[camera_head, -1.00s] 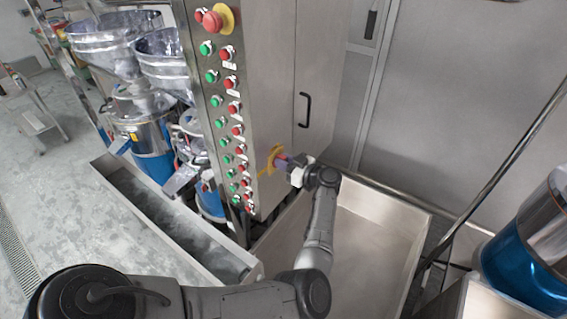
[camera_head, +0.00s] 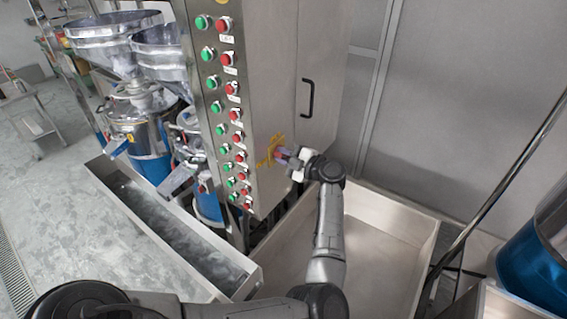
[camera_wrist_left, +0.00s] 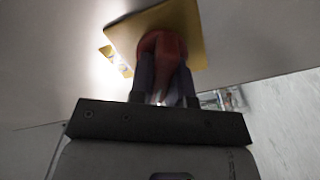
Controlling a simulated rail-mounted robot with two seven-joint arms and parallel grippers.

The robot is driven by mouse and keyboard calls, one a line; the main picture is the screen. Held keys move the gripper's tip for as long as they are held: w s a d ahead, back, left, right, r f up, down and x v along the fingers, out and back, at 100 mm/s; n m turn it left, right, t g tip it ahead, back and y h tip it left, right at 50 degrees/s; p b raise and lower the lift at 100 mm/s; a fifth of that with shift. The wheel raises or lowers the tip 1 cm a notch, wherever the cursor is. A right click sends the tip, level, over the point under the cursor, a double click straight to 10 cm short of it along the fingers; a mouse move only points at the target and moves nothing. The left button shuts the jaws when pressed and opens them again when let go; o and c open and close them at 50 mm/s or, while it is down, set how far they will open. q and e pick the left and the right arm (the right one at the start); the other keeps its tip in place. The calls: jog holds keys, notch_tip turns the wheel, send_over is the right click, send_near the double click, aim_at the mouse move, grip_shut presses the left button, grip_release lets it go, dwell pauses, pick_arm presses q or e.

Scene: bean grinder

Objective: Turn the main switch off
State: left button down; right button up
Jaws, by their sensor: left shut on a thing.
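The main switch is a red rotary knob (camera_wrist_left: 163,45) on a yellow plate (camera_wrist_left: 184,22), mounted on the side of the steel control cabinet (camera_head: 262,80). In the head view the yellow plate (camera_head: 270,151) shows low on the cabinet side, with the knob mostly hidden by the gripper. My left gripper (camera_head: 284,156) reaches it from the right. In the left wrist view its two fingers (camera_wrist_left: 162,82) sit on either side of the red knob and are shut on it. The exact angle of the knob is hard to tell. My right gripper is not in view.
Green and red push buttons (camera_head: 232,113) run down the cabinet's narrow front, left of the switch. A black door handle (camera_head: 307,98) is above right. A steel tray (camera_head: 385,240) lies below my arm, and a steel trough (camera_head: 170,230) is at left.

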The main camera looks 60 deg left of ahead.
pick_arm(q)
jog(key=n+b, duration=0.4)
jog(key=shift+f+b, duration=0.35)
jog(key=shift+b, duration=0.05)
jog(key=shift+r+n+b, duration=0.1)
jog(key=shift+n+b, duration=1.2)
jog(key=shift+b, duration=0.05)
jog(key=c, duration=1.1)
grip_release()
jog(key=shift+d, duration=0.1)
